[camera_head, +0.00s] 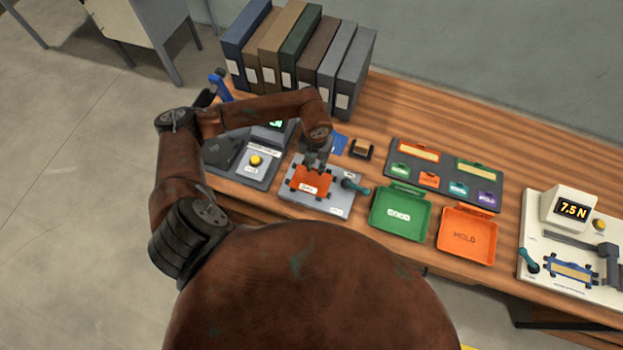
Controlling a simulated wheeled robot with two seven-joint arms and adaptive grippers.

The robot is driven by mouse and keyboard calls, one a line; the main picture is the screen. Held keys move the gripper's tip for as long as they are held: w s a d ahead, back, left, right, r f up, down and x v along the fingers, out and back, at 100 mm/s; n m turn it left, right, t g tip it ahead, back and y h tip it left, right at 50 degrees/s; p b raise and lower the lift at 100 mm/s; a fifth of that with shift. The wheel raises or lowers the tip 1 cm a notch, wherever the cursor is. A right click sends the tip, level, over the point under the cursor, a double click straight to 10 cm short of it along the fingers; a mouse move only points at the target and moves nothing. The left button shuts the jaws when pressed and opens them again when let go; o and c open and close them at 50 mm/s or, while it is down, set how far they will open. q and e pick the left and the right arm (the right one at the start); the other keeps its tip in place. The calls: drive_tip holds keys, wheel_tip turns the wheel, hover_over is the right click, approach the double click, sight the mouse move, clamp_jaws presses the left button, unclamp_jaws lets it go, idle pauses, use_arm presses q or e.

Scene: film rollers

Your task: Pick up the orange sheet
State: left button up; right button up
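The orange sheet (309,184) with a small white label lies on a grey plate fixture (329,207) at the front of the wooden table, left of the trays. My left arm reaches in from the left and bends down. Its gripper (316,164) points down at the sheet's far edge, partly covering that edge. The gripper is small and dark here, so I cannot tell whether its fingers are open or shut, or whether they touch the sheet. My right gripper is not in view.
A teal-handled lever (354,186) stands just right of the sheet. Green (396,215) and orange (467,237) trays lie further right, before a dark rack (447,174). Binders (347,75) stand behind. A force tester (567,210) stands far right, a grey console (246,160) left.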

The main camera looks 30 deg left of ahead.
use_arm(q)
drive_tip(key=shift+c, duration=1.1)
drive_tip(key=shift+r, duration=0.1)
